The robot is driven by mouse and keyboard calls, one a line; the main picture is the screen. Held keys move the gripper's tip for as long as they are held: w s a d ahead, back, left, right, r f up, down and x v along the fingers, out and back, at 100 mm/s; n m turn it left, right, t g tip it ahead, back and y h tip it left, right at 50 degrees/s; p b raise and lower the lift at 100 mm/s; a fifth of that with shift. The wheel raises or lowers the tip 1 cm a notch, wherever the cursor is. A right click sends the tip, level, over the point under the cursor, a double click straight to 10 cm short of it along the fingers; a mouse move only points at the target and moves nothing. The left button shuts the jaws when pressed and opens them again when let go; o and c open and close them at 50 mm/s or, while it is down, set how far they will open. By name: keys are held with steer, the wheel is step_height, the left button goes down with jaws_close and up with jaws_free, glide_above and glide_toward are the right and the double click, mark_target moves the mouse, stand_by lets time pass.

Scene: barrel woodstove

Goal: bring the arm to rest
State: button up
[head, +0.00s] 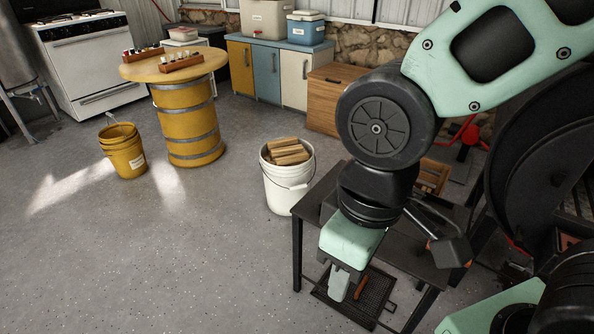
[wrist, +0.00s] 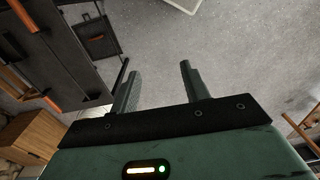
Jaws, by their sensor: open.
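My arm crosses the right side of the head view, mint green with black joints, bent downward at the wrist. My gripper (head: 342,284) points down by the front of a dark metal table (head: 297,240). In the wrist view, the two dark green fingers (wrist: 157,70) stand apart with bare grey floor between them. The gripper is open and empty. In the head view the arm hides part of the table top, and I cannot tell how far the fingers are from the table.
A white bucket of split wood (head: 289,190) stands left of the table. A black mesh tray (head: 378,306) lies low under the table. A black barrel stove (head: 540,150) is at the right. A yellow drum table (head: 185,115) and yellow bucket (head: 123,152) stand farther left. The left floor is clear.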

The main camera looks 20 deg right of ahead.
step_height(320, 180, up, 15)
steer(key=p, duration=1.4)
steer(key=shift+f, duration=0.1)
